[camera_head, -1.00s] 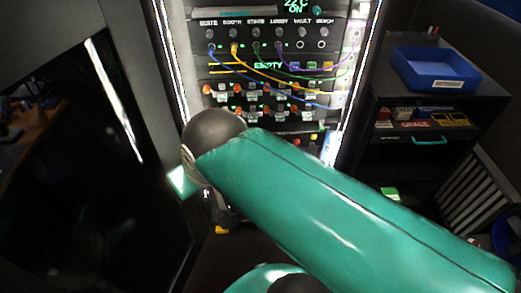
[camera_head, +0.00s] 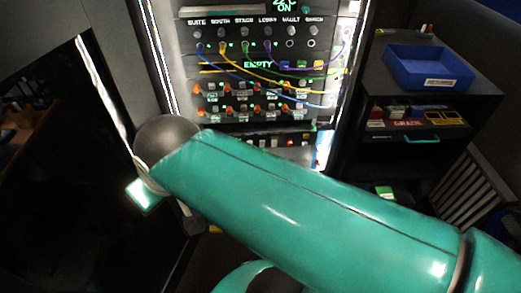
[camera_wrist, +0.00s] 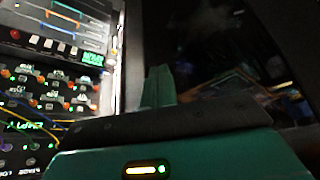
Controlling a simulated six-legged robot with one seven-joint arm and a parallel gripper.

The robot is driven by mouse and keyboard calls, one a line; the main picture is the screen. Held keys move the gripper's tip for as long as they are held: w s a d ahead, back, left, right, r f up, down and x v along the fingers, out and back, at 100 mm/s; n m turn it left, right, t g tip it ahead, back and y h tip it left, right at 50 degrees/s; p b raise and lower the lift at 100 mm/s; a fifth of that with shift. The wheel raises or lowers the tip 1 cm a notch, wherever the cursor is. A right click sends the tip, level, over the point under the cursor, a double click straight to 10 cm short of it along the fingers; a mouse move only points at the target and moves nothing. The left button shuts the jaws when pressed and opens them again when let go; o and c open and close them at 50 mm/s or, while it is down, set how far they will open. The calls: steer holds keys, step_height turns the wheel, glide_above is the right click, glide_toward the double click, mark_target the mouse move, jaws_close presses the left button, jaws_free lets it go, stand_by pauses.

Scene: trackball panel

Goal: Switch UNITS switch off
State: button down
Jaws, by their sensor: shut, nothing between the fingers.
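The lit panel (camera_head: 225,70) stands upright ahead in the head view. It has two rows of small toggle switches (camera_head: 240,90) with orange and green lights below a patch section. Their labels are too small to read, so I cannot tell which is UNITS. In the wrist view the panel appears upside down at the left, with the switches (camera_wrist: 45,88) left of my gripper. My gripper (camera_wrist: 158,82) has its green fingers together, empty and apart from the switches.
Blue, yellow and purple cables (camera_head: 255,70) hang across the panel above the switches. A dark cabinet (camera_head: 350,160) at the right bears a blue tray (camera_head: 405,75). A dark glossy surface (camera_head: 70,190) fills the left.

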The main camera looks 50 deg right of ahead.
steer(key=w+d+f+t+h, duration=0.2)
steer(key=w+d+f, duration=0.5)
steer(key=w, duration=0.4)
steer(key=w+d+f+t+h, duration=0.1)
steer(key=w+d+f+t, duration=0.1)
steer(key=w+d+f, duration=0.55)
steer(key=d+f+n+h, duration=0.1)
steer(key=d+f+h, duration=0.3)
steer(key=d+f, duration=0.55)
steer(key=d+f+n+h, duration=0.1)
steer(key=d+f+h, duration=0.3)
steer(key=d+f, duration=0.55)
steer(key=s+d+f+n+t+h, duration=0.1)
steer(key=s+d+f+n, duration=0.1)
steer(key=s, duration=0.5)
steer(key=s+d+f+n+t+h, duration=0.2)
steer(key=s+d+f+n, duration=0.1)
steer(key=s, duration=0.4)
step_height(320, 180, down, 2)
steer(key=shift+f+n+h, duration=0.2)
steer(key=shift+n+h, duration=0.1)
steer(key=shift+n, duration=0.3)
